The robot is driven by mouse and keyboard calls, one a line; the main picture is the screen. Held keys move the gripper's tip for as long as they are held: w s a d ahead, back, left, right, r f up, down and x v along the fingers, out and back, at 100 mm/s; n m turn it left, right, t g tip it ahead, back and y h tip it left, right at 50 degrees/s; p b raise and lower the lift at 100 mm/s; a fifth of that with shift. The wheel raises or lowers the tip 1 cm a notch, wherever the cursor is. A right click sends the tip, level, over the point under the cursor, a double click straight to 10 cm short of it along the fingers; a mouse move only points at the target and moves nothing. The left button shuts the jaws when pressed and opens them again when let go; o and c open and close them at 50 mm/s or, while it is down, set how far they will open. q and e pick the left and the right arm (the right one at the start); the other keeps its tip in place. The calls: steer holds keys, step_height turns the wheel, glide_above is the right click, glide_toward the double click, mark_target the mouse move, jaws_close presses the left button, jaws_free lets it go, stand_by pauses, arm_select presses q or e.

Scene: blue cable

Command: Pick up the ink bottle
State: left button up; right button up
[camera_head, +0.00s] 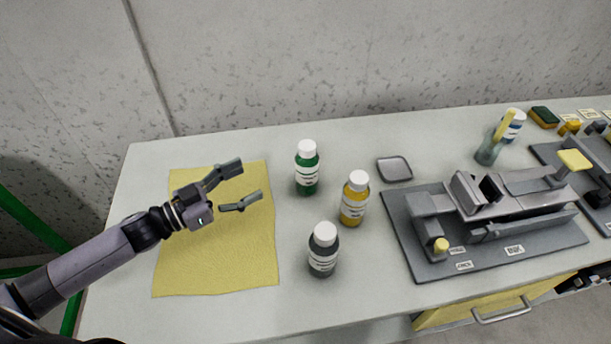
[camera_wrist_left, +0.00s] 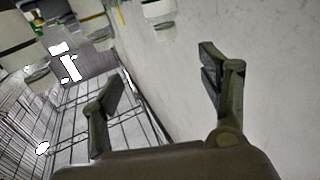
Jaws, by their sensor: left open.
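Three ink bottles with white caps and white labels stand upright on the bench: a green bottle (camera_head: 307,170), a yellow bottle (camera_head: 354,200) and a black bottle (camera_head: 323,252) nearest the front. My left gripper (camera_head: 251,182) is open and empty above the yellow cloth, left of the green bottle and apart from all three. In the left wrist view its two fingers (camera_wrist_left: 162,65) are spread with nothing between them. My right gripper is not in view.
The yellow cloth (camera_head: 218,250) lies flat on the bench's left part. A small grey dish (camera_head: 394,169) lies behind the yellow bottle. A grey device on a dark base (camera_head: 420,262) fills the right side. A cup (camera_head: 488,152) holds a yellow tool. A concrete wall stands behind.

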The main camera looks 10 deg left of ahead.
arm_select(q)
step_height(320, 180, down, 4)
steer(key=b, duration=0.3)
steer(key=p, duration=0.2)
glide_toward(298, 162)
steer(key=x, duration=0.6)
steer(key=shift+d, duration=0.4)
steer(key=shift+w+d+f, duration=0.1)
steer(key=shift+w+d, duration=0.25)
steer(key=shift+w, duration=0.1)
steer(key=x, duration=0.2)
steer(key=p+x, duration=0.1)
steer(key=x, duration=0.1)
steer(key=shift+w+a, duration=0.15)
steer(key=shift+w, duration=0.2)
steer(key=shift+w+d, duration=0.3)
steer(key=shift+w, duration=0.05)
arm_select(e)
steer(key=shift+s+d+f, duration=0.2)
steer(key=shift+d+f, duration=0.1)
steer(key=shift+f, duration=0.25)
arm_select(q)
steer(key=shift+s, duration=0.1)
steer(key=shift+c, duration=0.5)
